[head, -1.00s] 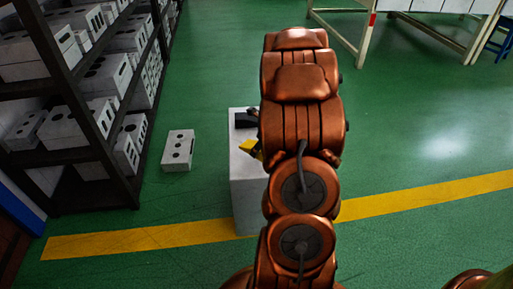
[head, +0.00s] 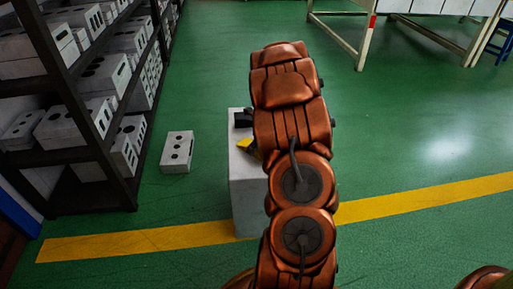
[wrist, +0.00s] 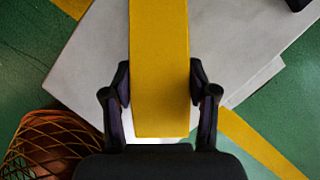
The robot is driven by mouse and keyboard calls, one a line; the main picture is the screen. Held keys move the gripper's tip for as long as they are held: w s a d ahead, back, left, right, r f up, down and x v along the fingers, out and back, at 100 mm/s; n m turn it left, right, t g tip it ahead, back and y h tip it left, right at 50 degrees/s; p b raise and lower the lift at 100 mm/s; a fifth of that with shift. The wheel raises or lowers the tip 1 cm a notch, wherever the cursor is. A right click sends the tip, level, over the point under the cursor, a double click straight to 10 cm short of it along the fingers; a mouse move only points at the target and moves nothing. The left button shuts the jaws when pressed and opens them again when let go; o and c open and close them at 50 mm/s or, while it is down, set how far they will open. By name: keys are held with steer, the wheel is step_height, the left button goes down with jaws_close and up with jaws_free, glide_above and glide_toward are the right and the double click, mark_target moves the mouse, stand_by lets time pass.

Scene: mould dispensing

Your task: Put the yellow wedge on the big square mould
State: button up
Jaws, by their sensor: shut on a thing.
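The yellow wedge (wrist: 160,65) is between the two dark fingers of my gripper (wrist: 160,88) in the wrist view. The gripper is shut on it, one finger on each long side. The wedge's far end runs out of the top of that view. In the head view a small part of the wedge (head: 248,147) shows left of my copper arm, over the top of a pale block (head: 247,195). My arm hides most of the gripper there. I cannot tell which thing is the big square mould, or whether the wedge touches the pale surface (wrist: 95,60) below it.
A small black object (head: 243,119) is at the pale block's far end. A grey block with round holes (head: 177,152) lies on the green floor to the left. A dark shelf (head: 75,105) with several grey moulds stands further left. Open floor (head: 420,130) lies to the right.

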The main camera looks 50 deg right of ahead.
steer(key=o, duration=1.4)
steer(key=shift+c, duration=0.2)
steer(key=p+v, duration=0.4)
steer(key=v, duration=0.8)
steer(key=s+a+r+n+g+y, duration=0.1)
steer(key=s+a+r+n+g, duration=0.15)
steer(key=a+n, duration=0.9)
steer(key=s+a+r+n+g+y, duration=0.1)
steer(key=s+a+r+n, duration=0.4)
steer(key=a, duration=1.2)
steer(key=s+a+n+g, duration=0.1)
steer(key=s+a+n, duration=0.2)
steer(key=s+n, duration=0.3)
steer(key=s+a+r+n+g+h, duration=0.1)
steer(key=s+a+n+g, duration=0.1)
steer(key=s+n, duration=0.4)
steer(key=s+a+n+g+h, duration=0.1)
steer(key=s+a+n, duration=0.4)
steer(key=s+n, duration=0.2)
steer(key=shift+r+g, duration=0.35)
